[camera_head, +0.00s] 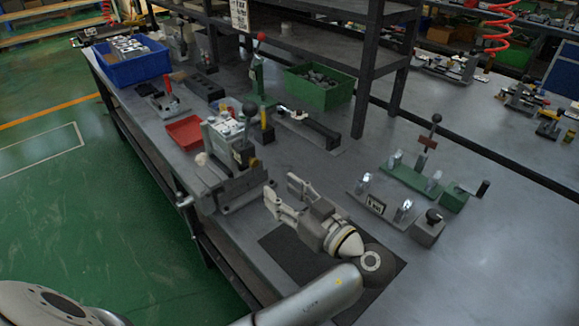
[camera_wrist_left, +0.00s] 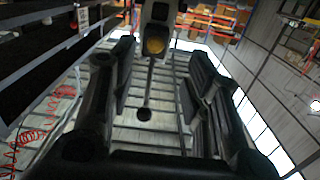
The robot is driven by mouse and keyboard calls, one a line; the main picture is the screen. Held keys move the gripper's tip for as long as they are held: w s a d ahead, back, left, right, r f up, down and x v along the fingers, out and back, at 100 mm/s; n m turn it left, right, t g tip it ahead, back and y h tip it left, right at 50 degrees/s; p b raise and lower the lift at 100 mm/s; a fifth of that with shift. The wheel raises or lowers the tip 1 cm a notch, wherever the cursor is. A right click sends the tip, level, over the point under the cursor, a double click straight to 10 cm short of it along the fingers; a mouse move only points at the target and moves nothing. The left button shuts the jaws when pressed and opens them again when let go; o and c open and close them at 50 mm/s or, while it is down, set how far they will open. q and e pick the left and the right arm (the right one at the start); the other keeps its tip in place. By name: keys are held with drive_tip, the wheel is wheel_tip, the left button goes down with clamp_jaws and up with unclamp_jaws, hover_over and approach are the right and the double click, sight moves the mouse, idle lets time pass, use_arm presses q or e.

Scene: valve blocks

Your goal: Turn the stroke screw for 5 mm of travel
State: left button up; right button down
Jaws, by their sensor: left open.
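My left gripper (camera_head: 282,190) is open and empty in the head view, pointing up and left, beside the vise. The vise (camera_head: 235,185) holds a pale valve block (camera_head: 222,133) and has a handle sticking out at its left end. A black-and-yellow post (camera_head: 267,125) stands behind it. In the left wrist view, the open fingers (camera_wrist_left: 162,70) frame a thin rod with a dark ball (camera_wrist_left: 145,114) and a yellowish part (camera_wrist_left: 155,44); I cannot tell what these belong to. No part is clearly recognisable as the stroke screw. My right gripper is not in view.
A grey fixture with a black knob (camera_head: 433,215) and a green lever fixture (camera_head: 410,180) stand at the right. A red tray (camera_head: 185,132), a blue bin (camera_head: 130,70) and a green bin (camera_head: 335,96) are behind. A dark mat (camera_head: 285,255) lies beneath my left arm.

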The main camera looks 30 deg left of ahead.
sight(256, 164)
use_arm(q)
drive_tip(key=x, duration=0.3)
drive_tip(key=r+p+x, duration=0.1)
drive_tip(key=x, duration=0.1)
drive_tip(key=p+x, duration=0.1)
drive_tip(key=x, duration=0.2)
drive_tip(key=shift+w+a+r, duration=0.15)
drive_tip(key=shift+w+a, duration=0.1)
drive_tip(key=shift+w, duration=0.15)
drive_tip(key=shift+p+x, duration=0.3)
drive_tip(key=shift+x, duration=0.45)
drive_tip(key=shift+n, duration=0.3)
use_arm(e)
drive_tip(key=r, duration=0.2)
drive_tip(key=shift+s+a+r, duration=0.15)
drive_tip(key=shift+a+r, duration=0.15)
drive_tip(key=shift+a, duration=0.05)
use_arm(q)
drive_tip(key=shift+c, duration=0.4)
drive_tip(key=c, duration=0.7)
clamp_jaws()
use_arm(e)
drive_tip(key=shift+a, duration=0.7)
